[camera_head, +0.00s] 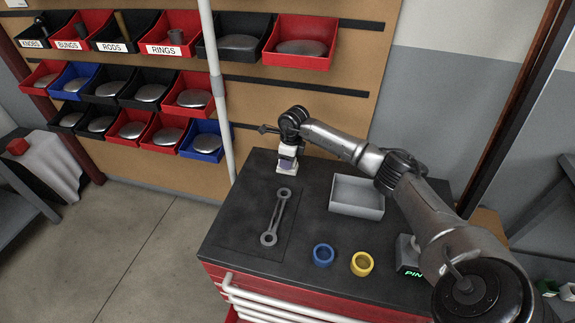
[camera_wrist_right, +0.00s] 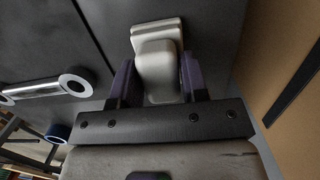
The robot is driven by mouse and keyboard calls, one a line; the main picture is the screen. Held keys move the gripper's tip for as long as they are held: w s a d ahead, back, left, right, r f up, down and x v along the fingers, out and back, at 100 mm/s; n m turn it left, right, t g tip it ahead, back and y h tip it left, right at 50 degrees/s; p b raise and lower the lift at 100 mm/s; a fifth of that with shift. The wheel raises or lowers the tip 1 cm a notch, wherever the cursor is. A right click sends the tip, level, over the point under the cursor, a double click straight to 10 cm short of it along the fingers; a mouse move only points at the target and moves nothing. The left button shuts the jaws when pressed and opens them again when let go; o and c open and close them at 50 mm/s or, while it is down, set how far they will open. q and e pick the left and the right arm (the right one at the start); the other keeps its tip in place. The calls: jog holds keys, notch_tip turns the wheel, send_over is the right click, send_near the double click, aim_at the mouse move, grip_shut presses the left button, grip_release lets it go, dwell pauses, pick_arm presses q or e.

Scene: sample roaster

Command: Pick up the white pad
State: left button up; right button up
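The white pad (camera_wrist_right: 158,38) stands on the dark bench top, with a wide flat part and a narrower block rising toward my gripper. My right gripper (camera_wrist_right: 158,82) is open, its two dark purple fingers on either side of the narrower block. A small gap shows on the left of the block; on the right the finger is very close, and I cannot tell whether it touches. In the head view my right gripper (camera_head: 287,163) points down at the back left of the bench, over the pad's pale base (camera_head: 286,172). My left gripper is not in view.
A double-ended wrench (camera_head: 276,217) lies in front of the gripper. A grey tray (camera_head: 357,197) is to the right. A blue ring (camera_head: 323,255) and a yellow ring (camera_head: 362,263) lie near the front edge. A pale post (camera_head: 216,85) and wall bins (camera_head: 300,48) stand behind.

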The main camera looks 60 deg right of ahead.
jog(key=c, duration=0.5)
jog(key=shift+c, duration=0.2)
notch_tip(320, 180, up, 8)
jog(key=p, duration=0.3)
jog(key=shift+r, duration=0.2)
jog(key=shift+r+p, duration=0.3)
jog(key=shift+r, duration=0.55)
